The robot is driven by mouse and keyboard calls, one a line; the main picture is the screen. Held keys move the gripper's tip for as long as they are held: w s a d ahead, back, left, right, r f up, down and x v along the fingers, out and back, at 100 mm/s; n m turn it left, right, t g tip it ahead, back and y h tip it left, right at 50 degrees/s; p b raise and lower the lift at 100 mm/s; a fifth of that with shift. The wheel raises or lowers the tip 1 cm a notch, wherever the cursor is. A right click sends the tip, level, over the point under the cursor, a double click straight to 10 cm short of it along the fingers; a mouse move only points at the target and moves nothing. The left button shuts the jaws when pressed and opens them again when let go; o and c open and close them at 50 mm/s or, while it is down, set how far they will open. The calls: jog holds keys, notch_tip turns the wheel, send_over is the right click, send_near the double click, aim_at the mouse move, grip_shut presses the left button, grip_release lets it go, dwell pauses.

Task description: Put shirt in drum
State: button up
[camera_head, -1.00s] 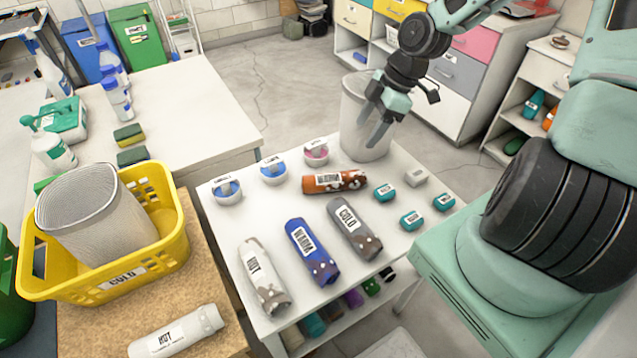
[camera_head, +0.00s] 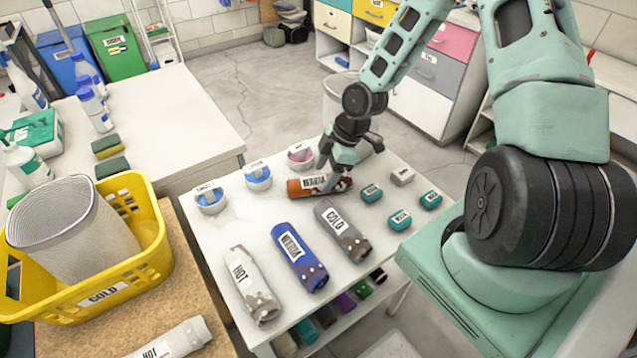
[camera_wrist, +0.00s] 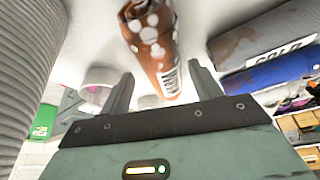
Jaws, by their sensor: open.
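Rolled, labelled shirts lie on the white table: a brown-orange one with white spots (camera_head: 301,187), a grey one marked COLD (camera_head: 343,235), a blue one (camera_head: 297,258) and a white one marked HOT (camera_head: 250,283). My gripper (camera_head: 335,174) is open, low over the brown roll. In the wrist view, the brown roll (camera_wrist: 153,45) lies ahead and between the open fingers (camera_wrist: 163,88); I cannot tell whether they touch it. A pale mesh drum (camera_head: 75,235) sits in the yellow basket (camera_head: 148,268). A second pale cylinder (camera_head: 333,100) stands behind my arm, partly hidden.
Small round tubs (camera_head: 210,201) line the table's far left side. Small teal items (camera_head: 400,219) lie right of the rolls. Another white roll (camera_head: 172,343) lies on the brown board by the basket. A pale worktop (camera_head: 165,125) with bottles and sponges stands behind.

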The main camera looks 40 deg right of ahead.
aim_at(323, 177)
jog(key=shift+x, duration=1.5)
jog(key=c, duration=0.9)
